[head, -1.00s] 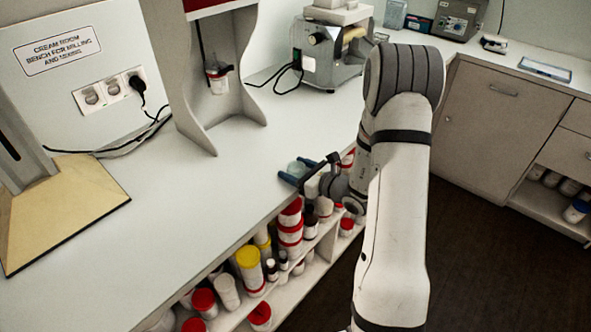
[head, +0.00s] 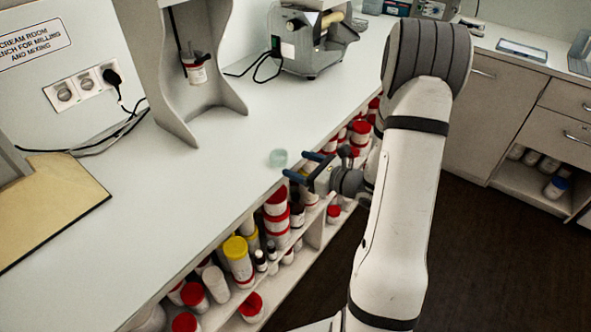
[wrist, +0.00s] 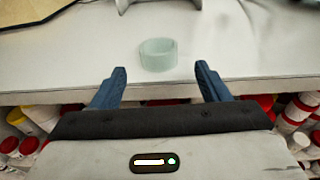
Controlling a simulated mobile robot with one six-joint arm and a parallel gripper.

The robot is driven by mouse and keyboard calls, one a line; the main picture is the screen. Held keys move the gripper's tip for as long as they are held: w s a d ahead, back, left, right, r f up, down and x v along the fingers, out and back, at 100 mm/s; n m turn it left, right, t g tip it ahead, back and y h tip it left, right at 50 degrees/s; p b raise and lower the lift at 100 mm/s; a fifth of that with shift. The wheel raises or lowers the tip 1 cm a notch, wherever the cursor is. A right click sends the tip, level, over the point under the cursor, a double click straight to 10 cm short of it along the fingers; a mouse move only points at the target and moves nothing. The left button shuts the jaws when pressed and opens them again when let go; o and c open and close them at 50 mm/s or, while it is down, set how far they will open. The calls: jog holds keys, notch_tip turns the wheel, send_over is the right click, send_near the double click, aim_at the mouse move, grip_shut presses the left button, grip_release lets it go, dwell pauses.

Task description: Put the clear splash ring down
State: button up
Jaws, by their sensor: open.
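The clear splash ring (head: 278,158) stands on the white bench top close to its front edge, a small pale green see-through ring. In the wrist view the ring (wrist: 158,55) sits upright on the bench, beyond my fingertips and roughly between their lines. My gripper (head: 303,164) is open and empty at the bench's front edge, to the right of the ring in the head view. In the wrist view both blue fingers of my gripper (wrist: 161,78) are spread apart, with a gap between them and the ring.
A mixing stand (head: 188,110) with a red-and-white jar (head: 195,72) stands behind the ring. A grey mill (head: 312,45) is further back. Shelves below the bench edge hold several lidded jars (head: 238,258). The bench (head: 190,200) around the ring is clear.

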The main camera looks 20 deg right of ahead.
jog(key=s+a+r+n+g, duration=0.4)
jog(key=s+a+n+g, duration=0.2)
jog(key=s+a+n, duration=0.15)
jog(key=s+a+r+n+g, duration=0.3)
jog(key=s+a+n+g, duration=0.3)
jog(key=s+n, duration=0.25)
jog(key=s+d+r+n+t+h, duration=0.1)
jog(key=s+d+r+n+h, duration=0.4)
jog(key=d+n+h, duration=0.3)
jog(key=shift+s+d+r+n+t+h, duration=0.25)
jog(key=shift+s+n+h, duration=0.55)
jog(key=shift+n, duration=1.5)
jog(key=shift+a+f, duration=0.1)
